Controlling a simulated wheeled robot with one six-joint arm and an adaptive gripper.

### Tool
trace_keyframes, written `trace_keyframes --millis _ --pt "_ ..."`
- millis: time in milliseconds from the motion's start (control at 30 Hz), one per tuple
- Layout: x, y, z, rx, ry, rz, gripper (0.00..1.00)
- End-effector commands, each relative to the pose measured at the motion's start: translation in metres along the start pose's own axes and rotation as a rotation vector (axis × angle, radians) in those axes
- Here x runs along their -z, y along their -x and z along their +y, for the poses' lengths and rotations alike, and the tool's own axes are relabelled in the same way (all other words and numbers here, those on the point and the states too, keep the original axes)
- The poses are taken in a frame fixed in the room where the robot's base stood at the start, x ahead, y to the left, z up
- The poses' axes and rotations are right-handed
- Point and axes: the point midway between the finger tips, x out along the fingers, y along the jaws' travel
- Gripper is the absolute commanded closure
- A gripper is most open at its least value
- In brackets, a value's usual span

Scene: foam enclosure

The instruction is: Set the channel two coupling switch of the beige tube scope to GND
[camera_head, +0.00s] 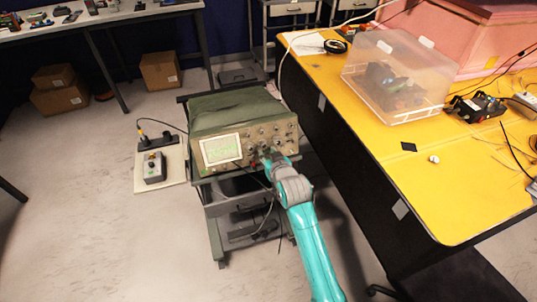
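The beige tube scope (233,147) sits on a dark cart (217,228) near the middle of the view, with a green cover on top. Its screen (221,149) is at the left of the front panel, with knobs and switches to the right. My gripper (266,156) is at the middle of the front panel, just right of the screen, at the end of my teal arm. The wrist and gripper hide part of the lower panel. The channel two coupling switch is too small or hidden to make out. I cannot tell contact or finger opening.
A yellow table (450,190) stands close on the right, bearing a clear plastic box (400,85). A grey box with a cable (154,167) is on a pale board left of the cart. Cables hang before the cart. Open floor lies to the left.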

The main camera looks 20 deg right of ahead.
Motion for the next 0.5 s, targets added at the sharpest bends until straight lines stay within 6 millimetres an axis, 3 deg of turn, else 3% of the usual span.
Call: trace_keyframes --millis 33,100,500 --pt "-0.0001 0.0001 0.0000 0.000 0.000 0.000 0.85" --pt "-0.0001 0.0002 0.0000 0.000 0.000 0.000 1.00" --pt "-0.0002 0.0003 -0.0089 0.003 0.001 0.000 1.00"
